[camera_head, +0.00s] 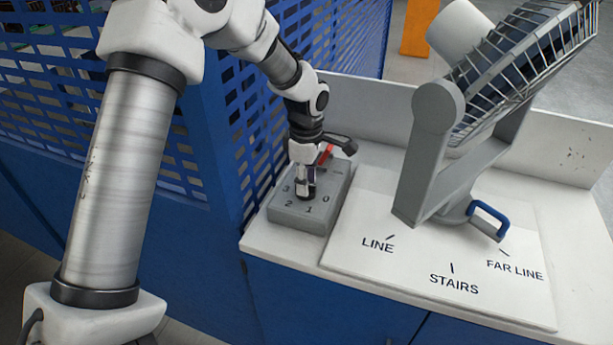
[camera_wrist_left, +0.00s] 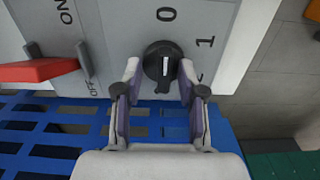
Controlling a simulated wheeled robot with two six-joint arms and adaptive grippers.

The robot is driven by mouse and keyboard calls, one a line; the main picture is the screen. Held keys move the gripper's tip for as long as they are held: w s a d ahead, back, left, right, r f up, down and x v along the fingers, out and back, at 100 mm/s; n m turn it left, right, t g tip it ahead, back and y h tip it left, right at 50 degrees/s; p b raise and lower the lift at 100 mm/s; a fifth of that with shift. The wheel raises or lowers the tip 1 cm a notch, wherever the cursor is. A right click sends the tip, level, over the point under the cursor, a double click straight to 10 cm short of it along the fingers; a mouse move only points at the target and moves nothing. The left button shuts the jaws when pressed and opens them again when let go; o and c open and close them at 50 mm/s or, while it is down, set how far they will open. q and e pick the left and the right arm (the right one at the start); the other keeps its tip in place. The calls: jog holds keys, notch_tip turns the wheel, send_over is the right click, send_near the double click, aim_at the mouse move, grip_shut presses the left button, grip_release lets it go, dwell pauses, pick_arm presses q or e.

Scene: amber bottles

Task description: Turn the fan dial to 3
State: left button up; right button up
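The fan dial (camera_wrist_left: 163,62) is a round black knob with a white line on the face of a grey control box (camera_head: 295,217). In the left wrist view the white line lies roughly upright, toward the 0 mark. In the head view the marks 0, 1, 2 and 3 show around the dial, which my gripper mostly hides. My left gripper (camera_head: 307,188) is at the dial, and its two fingers stand on either side of it in the left wrist view (camera_wrist_left: 161,75). The fingers are spread; contact with the dial is not clear. My right gripper is not in view.
A red switch lever (camera_wrist_left: 40,70) with ON and OFF marks sits on the same box, beside the dial. A grey fan (camera_head: 480,110) stands on a white board (camera_head: 360,262) marked LINE, STAIRS and FAR LINE. A blue mesh fence (camera_head: 225,120) is close on the left.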

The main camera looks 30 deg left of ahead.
pick_arm(q)
jog(key=shift+s+d+r, duration=0.1)
jog(key=shift+s+r, duration=0.1)
jog(key=shift+s, duration=0.15)
grip_shut()
jog(key=shift+f, duration=0.1)
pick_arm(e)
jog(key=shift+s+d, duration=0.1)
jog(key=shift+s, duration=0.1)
